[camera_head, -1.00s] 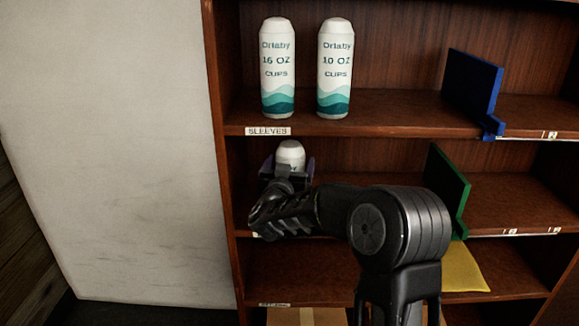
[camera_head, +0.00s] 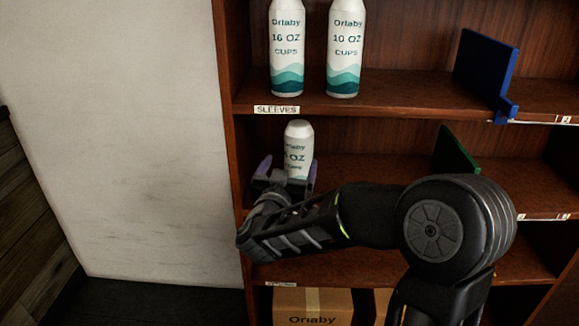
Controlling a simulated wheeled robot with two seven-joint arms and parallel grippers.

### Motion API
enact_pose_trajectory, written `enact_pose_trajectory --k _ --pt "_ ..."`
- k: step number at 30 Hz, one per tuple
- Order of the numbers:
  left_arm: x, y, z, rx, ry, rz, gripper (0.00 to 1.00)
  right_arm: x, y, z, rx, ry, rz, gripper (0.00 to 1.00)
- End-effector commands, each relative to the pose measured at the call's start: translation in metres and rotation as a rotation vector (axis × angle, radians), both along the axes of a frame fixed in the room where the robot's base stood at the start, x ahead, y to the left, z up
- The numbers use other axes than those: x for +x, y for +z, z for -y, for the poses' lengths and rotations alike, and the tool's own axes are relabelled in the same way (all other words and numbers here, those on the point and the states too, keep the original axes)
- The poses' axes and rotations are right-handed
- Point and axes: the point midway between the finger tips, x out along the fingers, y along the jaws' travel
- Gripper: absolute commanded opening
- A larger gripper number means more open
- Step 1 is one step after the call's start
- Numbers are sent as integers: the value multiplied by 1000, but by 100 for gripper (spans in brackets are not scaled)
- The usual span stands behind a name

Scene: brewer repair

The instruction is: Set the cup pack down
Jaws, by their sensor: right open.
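A white cup pack (camera_head: 298,148) with dark lettering stands upright on the middle shelf (camera_head: 375,160), near its left end. My right gripper (camera_head: 287,172) is in front of it, with its two purple-tipped fingers apart on either side of the pack's lower part. I cannot tell whether the fingers touch it. The gripper hides the pack's base. My left gripper is not in view.
A blue divider (camera_head: 485,68) and a green divider (camera_head: 455,152) stand to the right. Cardboard boxes (camera_head: 312,305) sit below. A pale wall (camera_head: 140,150) is at the left.

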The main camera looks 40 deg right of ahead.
Motion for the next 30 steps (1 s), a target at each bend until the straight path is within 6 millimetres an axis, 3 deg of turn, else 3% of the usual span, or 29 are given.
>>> enact_pose_trajectory --k 23,26,29,30 --pt "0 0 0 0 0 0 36 1 -1 0 1 2 -1 89" --pt "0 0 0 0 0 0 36 5 -10 -5 6 24 -14 89" --pt "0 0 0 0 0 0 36 16 -37 -21 29 89 -54 89" --pt "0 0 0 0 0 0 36 21 -55 -31 45 128 -81 89"
